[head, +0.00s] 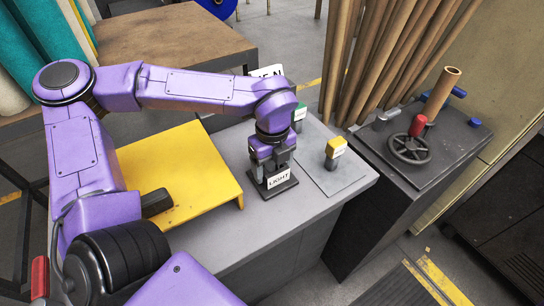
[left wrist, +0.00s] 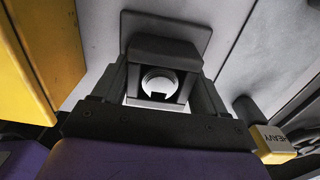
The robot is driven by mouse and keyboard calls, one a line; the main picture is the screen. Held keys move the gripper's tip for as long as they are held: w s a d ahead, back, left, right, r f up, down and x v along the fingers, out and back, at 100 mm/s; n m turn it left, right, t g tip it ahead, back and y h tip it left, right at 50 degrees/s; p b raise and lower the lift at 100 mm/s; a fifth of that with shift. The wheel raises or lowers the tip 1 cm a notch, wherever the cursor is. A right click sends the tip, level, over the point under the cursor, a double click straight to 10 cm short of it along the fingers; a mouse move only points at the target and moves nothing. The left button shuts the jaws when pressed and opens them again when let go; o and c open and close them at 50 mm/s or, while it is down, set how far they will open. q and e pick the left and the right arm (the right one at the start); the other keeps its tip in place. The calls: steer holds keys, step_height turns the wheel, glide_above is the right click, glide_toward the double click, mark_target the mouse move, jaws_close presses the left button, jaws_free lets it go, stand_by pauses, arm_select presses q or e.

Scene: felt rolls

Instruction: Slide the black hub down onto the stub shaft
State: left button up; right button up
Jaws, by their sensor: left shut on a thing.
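My left gripper (head: 272,168) points straight down over the grey cabinet top and is shut on a dark piece. This piece looks like the black hub (head: 281,189), with a flat square flange and a white LIGHT label. Its upper part is hidden by the gripper. In the left wrist view the hub (left wrist: 165,48) shows between the fingers, with a round pale shape and a notched dark opening near it. I cannot tell whether its flange touches the cabinet top. I cannot pick out the stub shaft for certain.
A yellow-topped piece (head: 335,147) and a green-topped piece (head: 299,113) stand close by on a grey plate. A yellow stand (head: 185,180) lies left. A dark bench (head: 455,140) at right carries a handwheel (head: 409,150) and an upright tube (head: 441,92); tall tubes lean behind.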

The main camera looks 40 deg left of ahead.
arm_select(q)
steer(key=shift+f, duration=0.15)
steer(key=o, duration=1.2)
steer(key=shift+o, duration=0.2)
step_height(320, 180, up, 11)
steer(key=shift+f+b, duration=0.2)
steer(key=shift+b, duration=0.1)
